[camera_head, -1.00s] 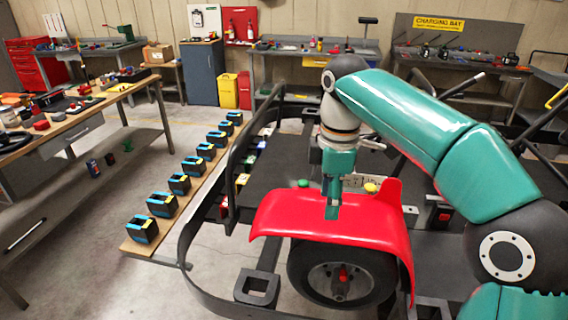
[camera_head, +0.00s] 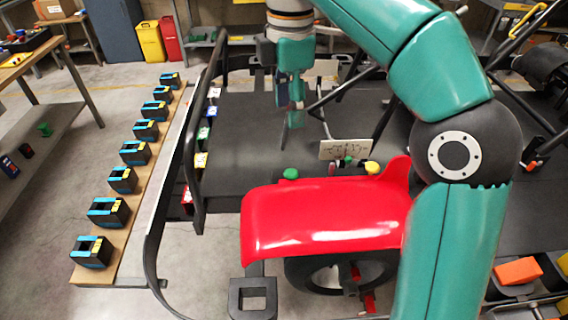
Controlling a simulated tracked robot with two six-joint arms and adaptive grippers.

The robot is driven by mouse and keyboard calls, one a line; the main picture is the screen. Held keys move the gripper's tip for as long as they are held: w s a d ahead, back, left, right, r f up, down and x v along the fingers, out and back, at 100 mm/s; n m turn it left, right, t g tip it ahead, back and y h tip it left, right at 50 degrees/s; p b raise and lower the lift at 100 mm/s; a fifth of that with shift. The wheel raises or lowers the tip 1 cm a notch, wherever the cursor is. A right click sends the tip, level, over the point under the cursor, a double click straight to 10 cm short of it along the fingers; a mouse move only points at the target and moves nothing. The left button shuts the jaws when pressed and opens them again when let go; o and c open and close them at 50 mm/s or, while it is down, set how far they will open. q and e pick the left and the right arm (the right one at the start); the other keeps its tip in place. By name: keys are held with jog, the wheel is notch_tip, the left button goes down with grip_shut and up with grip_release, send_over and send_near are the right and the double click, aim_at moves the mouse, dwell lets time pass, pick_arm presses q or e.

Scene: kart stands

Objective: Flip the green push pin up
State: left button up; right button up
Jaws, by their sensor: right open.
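A green knob-like piece (camera_head: 290,173), likely the push pin, shows just behind the red fender (camera_head: 325,218); its lower part is hidden, so I cannot tell how it lies. A smaller green piece (camera_head: 348,160) sits near a yellow knob (camera_head: 372,167) by a white card (camera_head: 345,149). Another green item (camera_head: 44,129) stands on the low shelf at the left. My right gripper (camera_head: 293,120) points down above the dark platform, beyond the first green piece and apart from it. It is seen side-on and holds nothing visible. My left gripper is out of view.
A wheel (camera_head: 340,272) sits under the fender. A curved dark frame rail (camera_head: 199,150) runs along the left of the dark platform (camera_head: 250,150). Several black-and-blue blocks (camera_head: 123,180) line a wooden board (camera_head: 140,215). My right arm covers much of the right side.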

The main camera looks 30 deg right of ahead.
aim_at(289, 172)
notch_tip(289, 172, down, 15)
jog(key=shift+r+b, duration=0.1)
jog(key=shift+b, duration=1.1)
grip_shut()
